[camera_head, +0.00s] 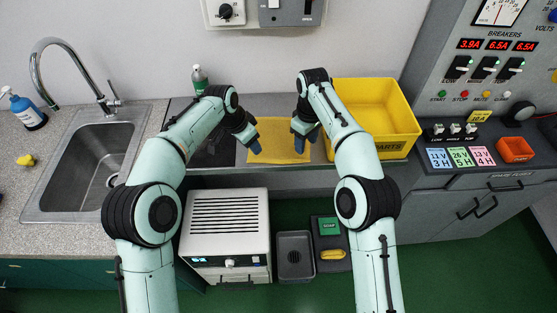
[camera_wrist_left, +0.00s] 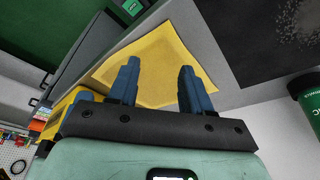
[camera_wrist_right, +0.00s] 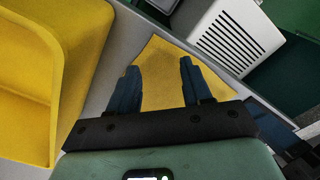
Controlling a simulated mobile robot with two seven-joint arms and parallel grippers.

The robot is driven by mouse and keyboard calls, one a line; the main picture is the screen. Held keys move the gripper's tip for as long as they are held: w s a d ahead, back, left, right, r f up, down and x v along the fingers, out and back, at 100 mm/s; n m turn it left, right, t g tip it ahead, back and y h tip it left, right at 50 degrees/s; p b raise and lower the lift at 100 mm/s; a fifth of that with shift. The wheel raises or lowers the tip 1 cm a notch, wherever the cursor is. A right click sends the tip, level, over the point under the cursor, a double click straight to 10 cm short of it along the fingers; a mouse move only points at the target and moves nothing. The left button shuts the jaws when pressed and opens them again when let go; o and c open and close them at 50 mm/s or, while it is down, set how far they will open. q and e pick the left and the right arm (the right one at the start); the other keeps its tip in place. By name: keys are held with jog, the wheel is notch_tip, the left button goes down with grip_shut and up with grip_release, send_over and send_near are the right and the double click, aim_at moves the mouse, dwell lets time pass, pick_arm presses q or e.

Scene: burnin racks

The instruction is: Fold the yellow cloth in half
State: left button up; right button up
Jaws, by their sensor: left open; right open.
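The yellow cloth (camera_head: 275,144) lies flat and spread out on the grey counter between my two grippers. It also shows in the left wrist view (camera_wrist_left: 160,60) and in the right wrist view (camera_wrist_right: 165,57). My left gripper (camera_head: 256,150) is open and empty at the cloth's left edge; its blue fingers show apart in the left wrist view (camera_wrist_left: 157,78). My right gripper (camera_head: 299,149) is open and empty over the cloth's right part; its fingers show apart in the right wrist view (camera_wrist_right: 158,78). I cannot tell whether the fingers touch the cloth.
A yellow parts bin (camera_head: 400,140) stands close right of the cloth. A dark mat (camera_head: 216,152) lies left of it. A green bottle (camera_head: 199,79) stands behind my left arm. A sink (camera_head: 95,165) is at the left, and a breaker panel (camera_head: 490,80) at the right.

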aim_at(254, 159)
pick_arm(q)
jog(key=x, duration=0.2)
jog(key=a+x, duration=0.1)
jog(key=x, duration=0.1)
jog(key=shift+s+d+f, duration=0.1)
jog(key=shift+f, duration=0.2)
pick_arm(e)
jog(key=f, duration=0.4)
jog(key=shift+w+f, duration=0.2)
jog(key=shift+w, duration=0.1)
pick_arm(q)
jog(key=shift+s+f, duration=0.1)
jog(key=shift+f, duration=0.35)
pick_arm(e)
jog(key=shift+s+f, duration=0.1)
jog(key=shift+f, duration=0.35)
pick_arm(q)
jog(key=shift+f, duration=0.1)
pick_arm(e)
jog(key=shift+f, duration=0.1)
pick_arm(q)
jog(key=shift+s+f, duration=0.1)
jog(key=shift+f, duration=0.1)
pick_arm(e)
jog(key=shift+s+f, duration=0.1)
jog(key=shift+f, duration=0.1)
pick_arm(q)
jog(key=shift+f, duration=0.1)
